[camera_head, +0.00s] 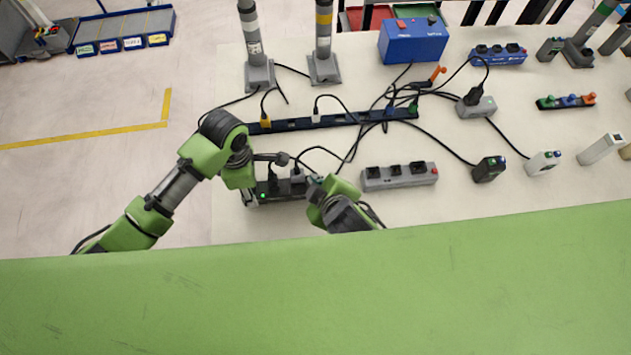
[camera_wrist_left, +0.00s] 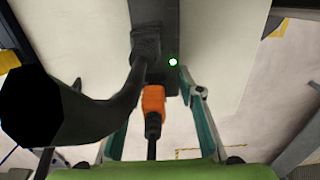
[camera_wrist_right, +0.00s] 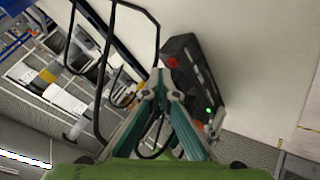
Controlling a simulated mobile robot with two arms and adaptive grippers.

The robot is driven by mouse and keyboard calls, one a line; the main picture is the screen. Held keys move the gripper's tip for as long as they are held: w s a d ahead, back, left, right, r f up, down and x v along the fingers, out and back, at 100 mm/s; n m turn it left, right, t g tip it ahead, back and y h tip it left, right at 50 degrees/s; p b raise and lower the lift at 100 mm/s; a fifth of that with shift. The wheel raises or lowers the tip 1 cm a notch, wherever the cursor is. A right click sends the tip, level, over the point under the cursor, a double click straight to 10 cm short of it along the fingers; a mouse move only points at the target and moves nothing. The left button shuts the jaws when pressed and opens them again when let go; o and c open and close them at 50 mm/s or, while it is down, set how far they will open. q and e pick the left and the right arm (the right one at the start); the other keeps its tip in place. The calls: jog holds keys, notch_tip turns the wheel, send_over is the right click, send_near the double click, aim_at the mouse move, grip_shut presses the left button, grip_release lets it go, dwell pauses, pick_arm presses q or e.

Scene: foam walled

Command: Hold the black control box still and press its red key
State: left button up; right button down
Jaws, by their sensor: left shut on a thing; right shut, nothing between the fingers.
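The black control box (camera_head: 285,187) lies on the pale table, with a lit green lamp at its left end and cables plugged in on top. My left gripper (camera_head: 249,193) is shut on its lamp end. In the left wrist view the fingers (camera_wrist_left: 157,80) stand either side of the box (camera_wrist_left: 170,22), partly hidden by a thick black cable. My right gripper (camera_head: 314,183) is over the other end, hiding the red key from the head view. In the right wrist view its closed fingertips (camera_wrist_right: 160,78) are close beside the red key (camera_wrist_right: 171,62); contact cannot be told.
A grey power strip (camera_head: 400,176) lies to the right, and a long dark strip (camera_head: 335,121) with plugs lies behind. Black cables loop around the box. A blue box (camera_head: 413,42) stands at the back. An orange plug (camera_wrist_left: 153,100) shows between my left fingers.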

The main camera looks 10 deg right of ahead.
jog(key=shift+f, duration=0.65)
dwell(0.8)
jog(key=shift+r, duration=0.95)
jog(key=shift+r, duration=0.1)
notch_tip(320, 180, up, 5)
jog(key=shift+f, duration=0.1)
dwell(0.7)
pick_arm(q)
jog(key=o, duration=1.4)
jog(key=shift+c, duration=0.2)
